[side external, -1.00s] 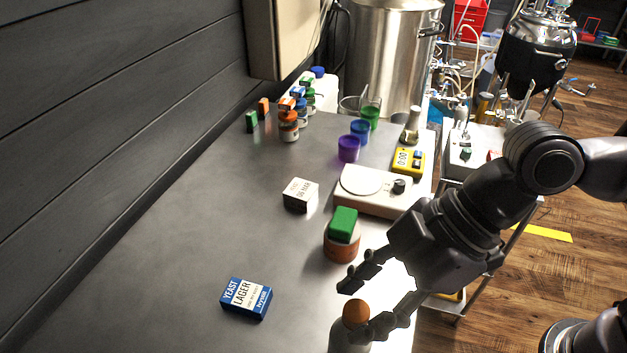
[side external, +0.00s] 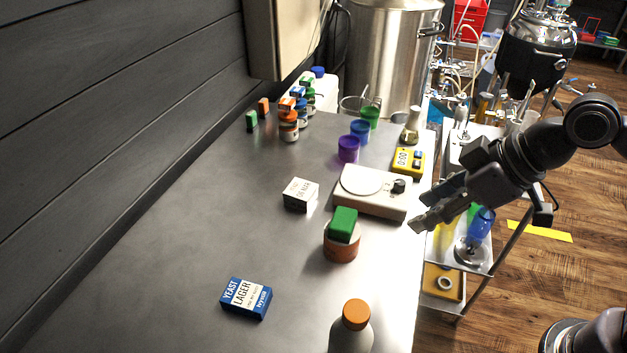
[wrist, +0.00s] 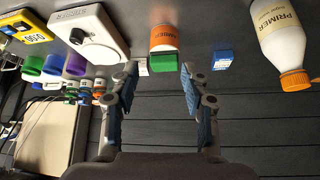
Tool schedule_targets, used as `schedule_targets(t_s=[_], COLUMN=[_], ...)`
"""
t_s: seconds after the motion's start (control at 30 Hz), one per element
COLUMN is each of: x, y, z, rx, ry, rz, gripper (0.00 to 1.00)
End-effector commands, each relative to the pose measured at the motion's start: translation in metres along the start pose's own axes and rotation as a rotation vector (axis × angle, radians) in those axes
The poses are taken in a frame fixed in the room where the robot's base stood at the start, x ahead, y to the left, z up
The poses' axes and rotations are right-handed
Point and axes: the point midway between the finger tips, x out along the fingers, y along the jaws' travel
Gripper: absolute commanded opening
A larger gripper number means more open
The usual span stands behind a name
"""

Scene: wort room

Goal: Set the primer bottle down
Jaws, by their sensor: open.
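The primer bottle (side external: 350,336) stands upright on the bench at the near edge of the side view, partly cut off by the frame. It is pale with an orange cap. In the wrist view the primer bottle (wrist: 282,36) is at the upper right, its label readable, clear of both fingers. My gripper (side external: 420,212) is open and empty, above the bench's right edge and well away from the bottle. In the wrist view my gripper (wrist: 158,75) shows two spread fingers with nothing between the pads.
An orange-brown pot with a green block (side external: 343,224) on it stands near my gripper. A stirrer (side external: 372,192), a white box (side external: 300,194) and a blue yeast box (side external: 246,298) sit on the bench (side external: 180,240). The bench's left middle is clear.

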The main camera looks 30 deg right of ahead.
Motion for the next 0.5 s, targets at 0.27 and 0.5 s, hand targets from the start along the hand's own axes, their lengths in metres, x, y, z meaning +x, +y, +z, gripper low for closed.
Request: schedule_targets(t_s=[0.27,0.5], x=[0.002,0.0], y=[0.106,0.128], z=[0.066,0.087], rx=[0.401,0.503], ry=[0.022,0.031], rz=[0.27,0.34], gripper=[0.46,0.46])
